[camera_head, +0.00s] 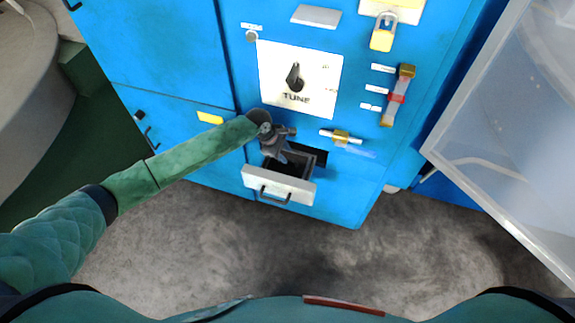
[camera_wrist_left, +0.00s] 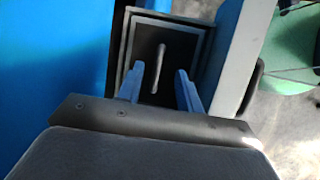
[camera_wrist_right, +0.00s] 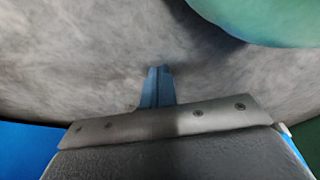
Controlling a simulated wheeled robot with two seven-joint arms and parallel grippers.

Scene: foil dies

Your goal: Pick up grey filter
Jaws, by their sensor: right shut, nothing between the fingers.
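The open drawer (camera_head: 279,186) with a white front and dark handle sticks out low on the blue cabinet. In the left wrist view its inside holds a dark grey square piece (camera_wrist_left: 148,88) with a pale upright bar in its middle; this may be the grey filter, though I cannot be sure. My left gripper (camera_head: 282,155) is over the drawer. In the left wrist view its blue fingers (camera_wrist_left: 160,69) are apart, on either side of the pale bar, with nothing visibly gripped. My right gripper (camera_wrist_right: 159,68) is shut and empty above the floor, outside the head view.
The blue cabinet (camera_head: 165,60) carries a TUNE dial panel (camera_head: 299,79), a yellow padlock (camera_head: 382,40), a brown and red cylinder (camera_head: 398,96) and a small brass fitting (camera_head: 341,137). A translucent panel (camera_head: 510,130) stands at the right. The grey floor (camera_head: 225,240) before the cabinet is clear.

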